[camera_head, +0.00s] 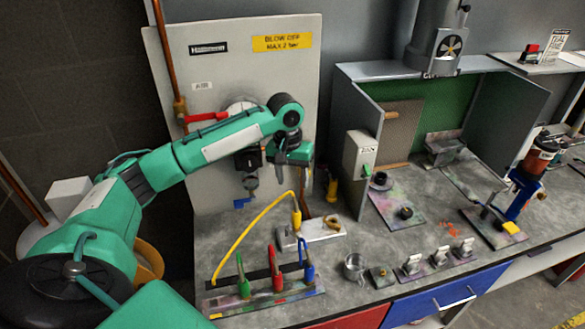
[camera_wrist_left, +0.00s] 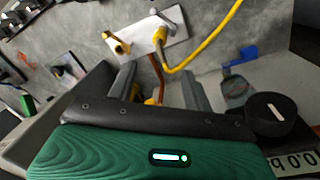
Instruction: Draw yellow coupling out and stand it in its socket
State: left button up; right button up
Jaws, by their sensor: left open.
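The yellow coupling (camera_head: 297,219) stands upright in a pale block (camera_head: 325,229) on the bench. A yellow hose (camera_head: 249,228) arches from it to the left end of the coupling rack (camera_head: 310,296). In the left wrist view the yellow coupling (camera_wrist_left: 159,37) and block (camera_wrist_left: 178,50) lie beyond the fingertips. The rack carries a green coupling (camera_head: 243,285), a red coupling (camera_head: 275,268) and a blue coupling (camera_head: 308,262), with a yellow mark at its left end. My left gripper (camera_head: 291,160) is above and behind the yellow coupling, open and empty (camera_wrist_left: 157,86). My right gripper is out of view.
A back panel (camera_head: 215,75) with a gauge and a red-handled valve stands close behind my left arm. A grey box (camera_head: 359,158) and the spray booth are to its right. A metal cup (camera_head: 355,266) and several small stands line the bench front.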

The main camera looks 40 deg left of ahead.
pick_arm(q)
jog(key=p, duration=0.2)
send_over(295, 204)
jog(key=f, duration=0.4)
jog(key=shift+s+a+f, duration=0.1)
jog(key=shift+s+f, duration=0.1)
jog(key=f, duration=0.2)
jog(key=f+p, duration=0.1)
jog(key=f, duration=0.3)
jog(key=shift+w+d+f, duration=0.25)
jog(key=shift+f, duration=0.85)
jog(key=shift+c, duration=1.1)
jog(key=c, duration=0.7)
jog(key=shift+o, duration=1.4)
grip_shut()
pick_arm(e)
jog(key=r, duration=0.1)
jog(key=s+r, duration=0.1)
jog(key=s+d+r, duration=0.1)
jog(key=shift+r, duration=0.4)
